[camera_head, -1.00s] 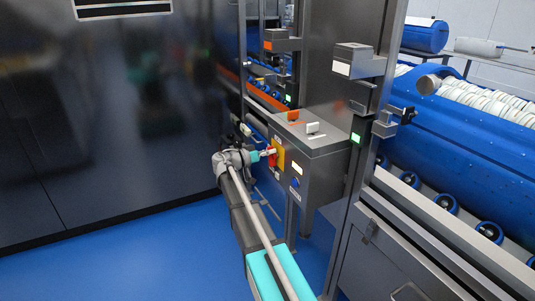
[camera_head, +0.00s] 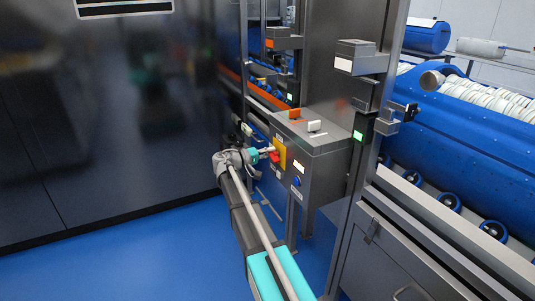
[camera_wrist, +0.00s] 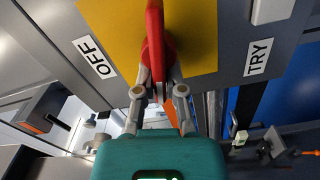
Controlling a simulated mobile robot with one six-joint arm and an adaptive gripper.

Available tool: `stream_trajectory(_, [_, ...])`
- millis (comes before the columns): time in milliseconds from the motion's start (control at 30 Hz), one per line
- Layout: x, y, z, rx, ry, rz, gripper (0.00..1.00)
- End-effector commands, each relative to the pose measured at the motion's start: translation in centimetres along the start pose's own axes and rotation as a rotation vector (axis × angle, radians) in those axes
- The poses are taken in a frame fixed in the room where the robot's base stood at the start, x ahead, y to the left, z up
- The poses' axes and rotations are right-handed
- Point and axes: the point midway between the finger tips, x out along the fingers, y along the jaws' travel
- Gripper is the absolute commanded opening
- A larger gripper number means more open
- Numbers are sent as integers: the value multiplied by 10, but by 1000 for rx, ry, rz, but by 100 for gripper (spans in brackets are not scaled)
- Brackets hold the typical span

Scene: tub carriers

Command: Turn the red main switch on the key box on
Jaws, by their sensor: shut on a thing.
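The key box (camera_head: 325,165) is a grey metal box on a post in the head view. Its front has a yellow plate (camera_head: 282,152) bearing the red main switch (camera_head: 274,157). In the wrist view the red switch handle (camera_wrist: 154,40) stands out from the yellow plate (camera_wrist: 110,25). It lies between an OFF label (camera_wrist: 94,58) on the left and a TRY label (camera_wrist: 258,57) on the right. No ON label shows. My gripper (camera_wrist: 158,80) is shut on the handle's near end, one finger on each side. The fingertips partly hide it.
On the box top are an orange tag (camera_head: 295,115) and a white tag (camera_head: 315,126). A blue button (camera_head: 297,181) sits below the switch. Steel posts and a blue roller machine (camera_head: 470,150) stand to the right. A dark wall is behind; blue floor (camera_head: 130,260) is free at left.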

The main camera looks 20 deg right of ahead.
Motion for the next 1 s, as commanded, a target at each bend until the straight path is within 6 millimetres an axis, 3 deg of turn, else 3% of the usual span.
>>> stream_trajectory(400, [2, -5, 2, -231, -5, 0, 0])
stream_trajectory(933, [2, -5, 2, -260, -5, -1, 0])
stream_trajectory(967, [2, -5, 2, -259, -5, -1, 19])
stream_trajectory(1000, [2, -5, 2, -259, -4, -1, 27])
